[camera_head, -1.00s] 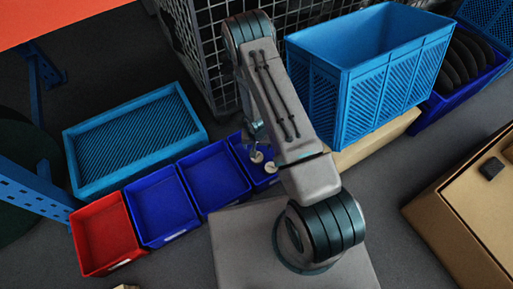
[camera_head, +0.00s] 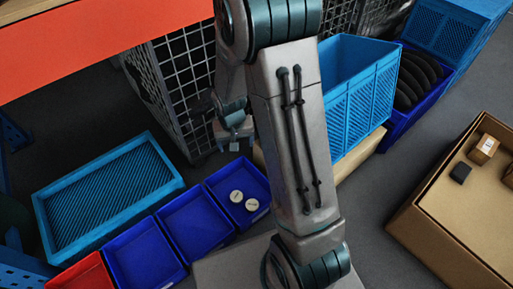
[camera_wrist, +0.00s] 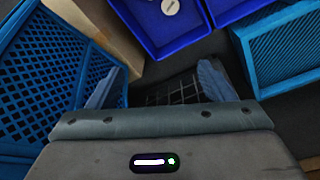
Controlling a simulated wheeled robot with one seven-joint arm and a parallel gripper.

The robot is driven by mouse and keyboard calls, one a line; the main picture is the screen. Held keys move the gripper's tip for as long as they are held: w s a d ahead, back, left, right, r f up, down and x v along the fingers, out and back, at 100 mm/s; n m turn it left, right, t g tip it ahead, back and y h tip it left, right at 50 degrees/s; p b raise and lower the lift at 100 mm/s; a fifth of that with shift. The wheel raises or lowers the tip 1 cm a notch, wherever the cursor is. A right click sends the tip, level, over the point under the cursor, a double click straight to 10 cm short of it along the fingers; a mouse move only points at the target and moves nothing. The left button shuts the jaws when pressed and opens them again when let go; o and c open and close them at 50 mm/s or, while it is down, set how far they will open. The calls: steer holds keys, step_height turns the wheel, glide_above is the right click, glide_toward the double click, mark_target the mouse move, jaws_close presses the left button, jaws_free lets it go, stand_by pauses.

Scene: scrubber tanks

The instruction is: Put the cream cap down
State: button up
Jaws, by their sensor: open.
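Two round cream caps lie in the rightmost small blue bin (camera_head: 218,185): one cap (camera_head: 236,196) further left and a second cap (camera_head: 252,204) nearer its right side. I cannot tell which of them the task means. My gripper (camera_head: 235,143) is above and behind that bin, apart from both caps. In the wrist view my gripper (camera_wrist: 158,88) has its two blue-grey fingers spread with nothing between them. One cap (camera_wrist: 170,7) shows at the top edge of that view, inside the blue bin (camera_wrist: 150,30). The other cap is not visible there.
More small bins stand in a row, blue (camera_head: 145,255) and red (camera_head: 85,275). A large flat blue crate (camera_head: 60,235) is at left, a tall blue crate (camera_head: 365,110) right of my arm. A wire cage (camera_head: 185,75) stands behind. A cardboard box (camera_head: 430,225) is at right.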

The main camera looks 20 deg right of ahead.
steer(key=s+r+n, duration=0.2)
steer(key=s+r, duration=1.4)
steer(key=r, duration=0.1)
steer(key=shift+s+d+y, duration=0.2)
steer(key=shift+s+y, duration=0.1)
steer(key=shift+s, duration=0.05)
